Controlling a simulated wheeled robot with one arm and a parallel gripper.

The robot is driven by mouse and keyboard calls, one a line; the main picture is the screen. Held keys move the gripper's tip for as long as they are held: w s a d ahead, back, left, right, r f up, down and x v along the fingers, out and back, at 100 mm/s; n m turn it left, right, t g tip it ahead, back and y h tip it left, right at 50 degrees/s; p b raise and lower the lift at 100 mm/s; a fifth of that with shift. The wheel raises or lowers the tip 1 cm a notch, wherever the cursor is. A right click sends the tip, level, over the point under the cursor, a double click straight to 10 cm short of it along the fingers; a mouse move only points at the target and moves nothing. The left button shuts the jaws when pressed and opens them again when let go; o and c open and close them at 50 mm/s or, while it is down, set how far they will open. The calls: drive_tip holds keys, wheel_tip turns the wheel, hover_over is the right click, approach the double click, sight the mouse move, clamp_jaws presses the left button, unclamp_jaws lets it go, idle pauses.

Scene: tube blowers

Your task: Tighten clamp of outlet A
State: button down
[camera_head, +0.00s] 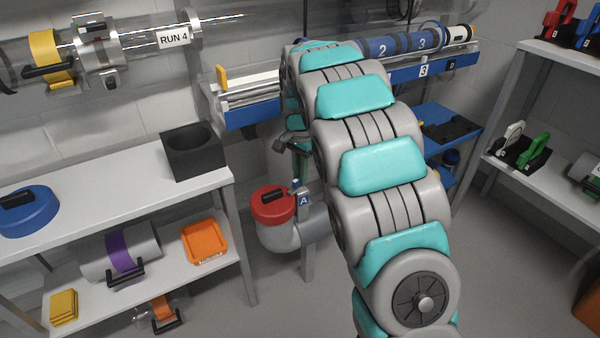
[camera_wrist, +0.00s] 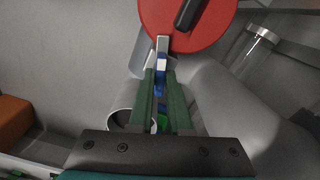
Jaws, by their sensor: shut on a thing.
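Outlet A is a grey pipe elbow (camera_head: 280,238) with a blue "A" label (camera_head: 304,201) and a red round cap (camera_head: 272,206) on its mouth. The red cap (camera_wrist: 190,22) with a black handle also shows at the top of the wrist view. A small silver and blue clamp lever (camera_wrist: 162,46) stands at the cap's near edge. My gripper (camera_wrist: 160,80) has its two green fingers shut on the lever's lower end. In the head view my gripper (camera_head: 300,165) is just above the outlet, mostly hidden by my arm. The rest of the clamp is hidden.
A white shelf bench (camera_head: 90,188) stands at left with a blue cap (camera_head: 28,212) and a black holder (camera_head: 192,152). A blue-fronted rail (camera_head: 250,112) runs behind my arm. Another shelf (camera_head: 560,185) stands at right. The floor right of my arm is clear.

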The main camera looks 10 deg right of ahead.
drive_tip(key=shift+m+p, duration=0.3)
drive_tip(key=shift+m, duration=1.4)
drive_tip(key=c, duration=0.9)
unclamp_jaws()
drive_tip(key=shift+o, duration=0.2)
wheel_tip(320, 180, up, 7)
drive_tip(key=shift+r, duration=0.4)
